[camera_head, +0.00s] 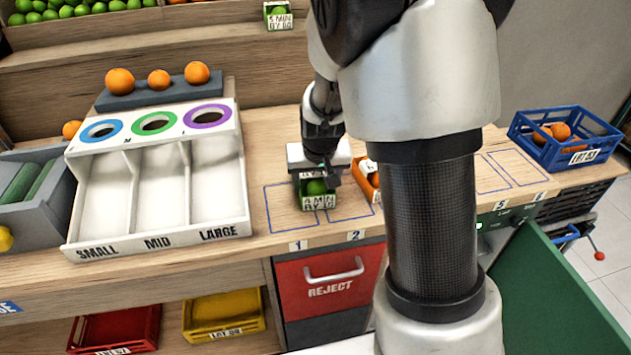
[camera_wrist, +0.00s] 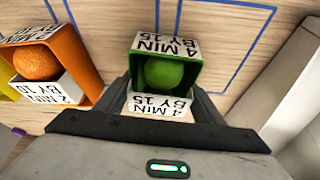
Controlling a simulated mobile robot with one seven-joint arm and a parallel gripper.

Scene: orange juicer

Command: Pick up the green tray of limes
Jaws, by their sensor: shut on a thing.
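The small green tray (camera_head: 303,200) stands at the marked spots on the wooden counter, its white label reading 4 MIN BY 15 facing front. A lime (camera_head: 316,187) shows in it. In the wrist view the green tray (camera_wrist: 195,78) lies between my fingers, with a lime (camera_wrist: 163,72) inside. My gripper (camera_head: 318,178) reaches down over the tray from above and is shut on it; it also shows in the wrist view (camera_wrist: 166,92). I cannot tell whether the tray is lifted clear of the counter.
An orange tray (camera_wrist: 93,68) with an orange stands close beside the green one, partly behind my arm in the head view. The white sorter (camera_head: 160,185) stands to the left. A blue crate (camera_head: 570,150) holds oranges at right. Another green tray (camera_head: 278,22) sits on the back shelf.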

